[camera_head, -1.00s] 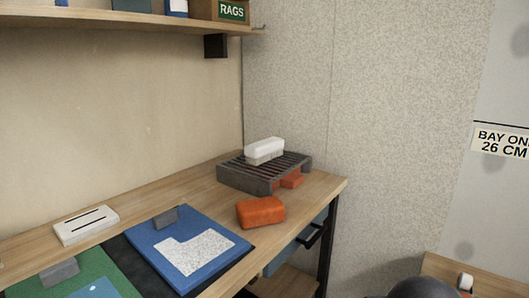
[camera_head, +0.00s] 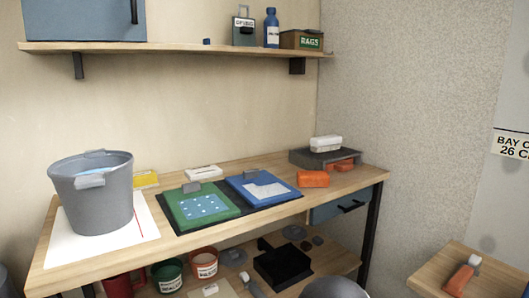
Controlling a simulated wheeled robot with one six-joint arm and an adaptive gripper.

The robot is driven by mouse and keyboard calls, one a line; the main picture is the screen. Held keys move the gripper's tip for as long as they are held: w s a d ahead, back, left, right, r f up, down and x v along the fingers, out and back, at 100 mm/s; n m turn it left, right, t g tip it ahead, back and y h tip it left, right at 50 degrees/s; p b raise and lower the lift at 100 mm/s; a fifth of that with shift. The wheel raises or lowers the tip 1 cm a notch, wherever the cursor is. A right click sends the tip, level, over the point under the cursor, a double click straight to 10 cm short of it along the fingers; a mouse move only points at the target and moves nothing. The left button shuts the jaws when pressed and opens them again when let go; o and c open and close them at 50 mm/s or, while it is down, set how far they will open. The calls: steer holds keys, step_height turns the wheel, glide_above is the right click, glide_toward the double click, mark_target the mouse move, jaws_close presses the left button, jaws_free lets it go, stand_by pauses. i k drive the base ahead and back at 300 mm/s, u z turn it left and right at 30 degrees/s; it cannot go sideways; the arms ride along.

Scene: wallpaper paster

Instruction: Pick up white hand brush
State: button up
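A white block with a paler cream underside, which looks like the white hand brush (camera_head: 326,143), lies on top of a dark grey slatted rack (camera_head: 299,158) at the right end of the workbench. Nothing covers it in this view. My gripper is not in view, so its distance from the brush cannot be told.
An orange block (camera_head: 313,179) lies in front of the rack. Blue (camera_head: 239,188) and green (camera_head: 184,215) boards, a white slotted block (camera_head: 204,171) and a grey bucket (camera_head: 93,208) stand further left. A small wooden table (camera_head: 497,277) holds an orange-handled tool (camera_head: 463,276).

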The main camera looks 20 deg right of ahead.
mark_target(326, 143)
steer(key=u, duration=0.35)
steer(key=k, duration=0.4)
steer(key=z, duration=0.65)
steer(key=i, duration=0.65)
steer(key=z, duration=0.9)
steer(key=i, duration=0.8)
steer(key=z, duration=0.05)
